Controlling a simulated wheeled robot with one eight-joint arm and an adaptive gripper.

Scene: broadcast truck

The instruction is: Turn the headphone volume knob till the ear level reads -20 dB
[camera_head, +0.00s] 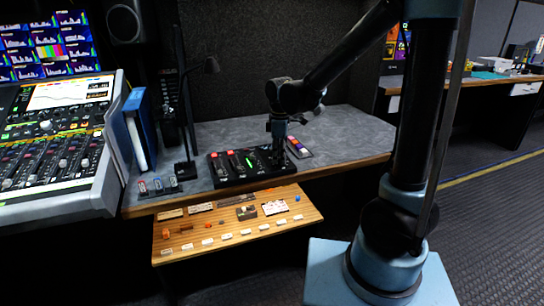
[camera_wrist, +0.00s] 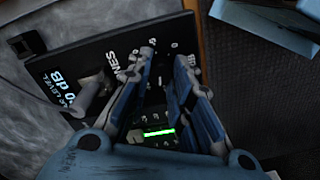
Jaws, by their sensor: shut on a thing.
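The black control box (camera_head: 228,180) sits on the grey desktop near its front edge. In the wrist view its dark face (camera_wrist: 105,45) carries white lettering ending in "NES". An ear level readout (camera_wrist: 55,85) ends in "0 dB"; the characters before that are hidden or unclear. My gripper (camera_head: 278,155) reaches down onto the box's right part. The knob itself is mostly hidden by the fingers.
A green lit bar (camera_wrist: 160,132) shows on the box. A grey cylindrical part (camera_wrist: 92,98) stands beside the readout. A small dark device (camera_head: 299,147) lies right of the box. A wooden shelf (camera_head: 290,222) with small items sits below. The mixing console (camera_head: 60,195) is at left.

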